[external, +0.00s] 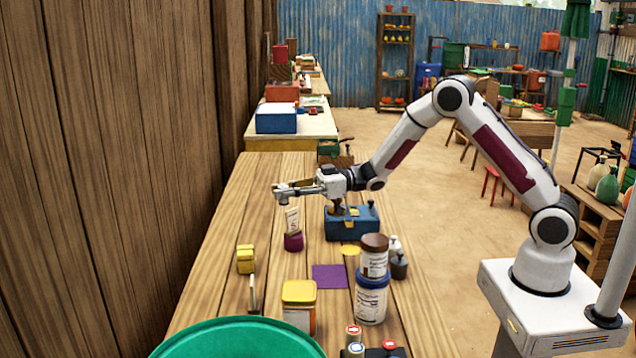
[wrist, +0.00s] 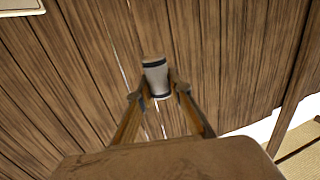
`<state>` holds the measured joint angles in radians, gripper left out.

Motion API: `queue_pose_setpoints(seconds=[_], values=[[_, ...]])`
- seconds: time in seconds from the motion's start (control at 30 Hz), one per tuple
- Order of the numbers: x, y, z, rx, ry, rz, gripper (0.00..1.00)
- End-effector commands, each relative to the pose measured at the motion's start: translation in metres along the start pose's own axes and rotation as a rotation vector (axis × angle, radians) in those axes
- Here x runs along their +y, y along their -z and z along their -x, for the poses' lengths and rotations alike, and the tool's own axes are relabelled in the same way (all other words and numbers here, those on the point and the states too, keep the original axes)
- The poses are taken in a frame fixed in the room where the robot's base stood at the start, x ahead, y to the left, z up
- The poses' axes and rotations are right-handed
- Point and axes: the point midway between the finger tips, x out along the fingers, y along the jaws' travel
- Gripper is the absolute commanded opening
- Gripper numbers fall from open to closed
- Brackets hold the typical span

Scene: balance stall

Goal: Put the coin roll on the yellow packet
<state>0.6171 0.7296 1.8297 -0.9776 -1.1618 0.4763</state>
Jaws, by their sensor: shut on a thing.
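My gripper (external: 283,191) is shut on the coin roll, a pale grey cylinder with dark bands at its ends. The coin roll (wrist: 156,77) shows between the two fingertips in the wrist view, with the wooden wall behind it. In the external view my gripper points left, level and above the table, and the roll is too small to make out clearly. The yellow packet (external: 246,259) is a small yellow block on the left part of the table, below my gripper in the picture and apart from it.
A pale tube in a purple base (external: 293,241) stands under my gripper. A blue box (external: 351,223) is to its right. A purple square (external: 329,276), a yellow-lidded jar (external: 299,292), stacked tubs (external: 371,302) and a green basin (external: 238,338) are nearer. The wooden wall (external: 120,150) borders the left.

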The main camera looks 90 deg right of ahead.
Motion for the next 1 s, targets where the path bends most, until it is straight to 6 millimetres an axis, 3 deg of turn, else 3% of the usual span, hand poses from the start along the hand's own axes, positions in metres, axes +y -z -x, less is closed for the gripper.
queue_pose_setpoints(seconds=[0.4, 0.83, 1.0], values=[[0.020, 0.015, -0.070, 0.002, -0.198, -0.009, 0.00], [0.019, 0.018, -0.118, 0.002, -0.339, -0.016, 0.00], [0.021, -0.013, -0.118, -0.002, -0.341, -0.017, 0.00]])
